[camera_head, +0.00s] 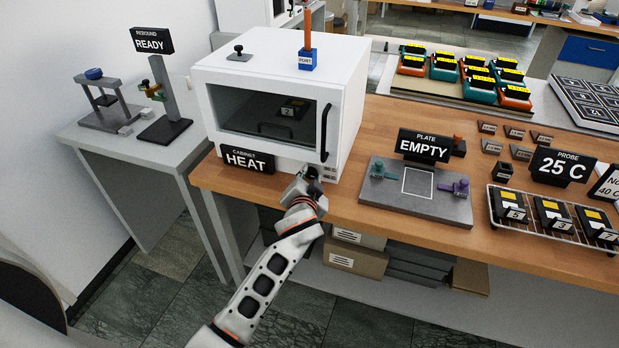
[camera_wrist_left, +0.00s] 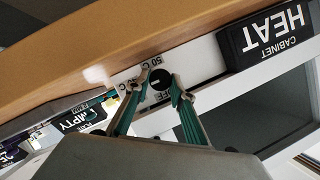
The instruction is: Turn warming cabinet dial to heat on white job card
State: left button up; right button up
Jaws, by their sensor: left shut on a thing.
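The white warming cabinet (camera_head: 225,85) stands on the wooden bench, its glass door shut. A black sign (camera_head: 247,160) on its lower front reads CABINET HEAT. My left gripper (camera_head: 312,180) is at the lower front of the cabinet, right of that sign. In the left wrist view, its fingers (camera_wrist_left: 161,80) are around the round black dial (camera_wrist_left: 160,79), one on each side, and shut on it. Printed marks by the dial read 50 C and part of OFF, upside down. The gripper hides the dial in the head view. My right gripper is out of view.
A grey plate fixture (camera_head: 440,205) with an EMPTY sign (camera_head: 425,146) is right of the cabinet. A wire rack (camera_head: 545,237) of black blocks and a 25 C sign (camera_head: 561,165) are farther right. A side table (camera_head: 100,140) is at left.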

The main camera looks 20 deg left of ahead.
pick_arm(q)
jog(key=shift+f+m, duration=0.15)
jog(key=shift+m, duration=0.25)
jog(key=shift+d+m+y+b, duration=0.1)
jog(key=shift+m+y+b, duration=0.65)
jog(key=shift+b, duration=0.25)
jog(key=shift+m+t, duration=0.25)
jog(key=shift+t, duration=0.05)
jog(key=shift+m+y+b, duration=0.35)
jog(key=shift+m+b, duration=0.35)
jog(key=shift+b, duration=0.05)
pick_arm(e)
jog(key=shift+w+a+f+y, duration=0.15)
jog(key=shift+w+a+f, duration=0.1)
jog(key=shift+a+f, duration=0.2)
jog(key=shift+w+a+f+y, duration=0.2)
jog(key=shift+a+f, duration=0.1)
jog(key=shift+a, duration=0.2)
pick_arm(q)
jog(key=o, duration=0.8)
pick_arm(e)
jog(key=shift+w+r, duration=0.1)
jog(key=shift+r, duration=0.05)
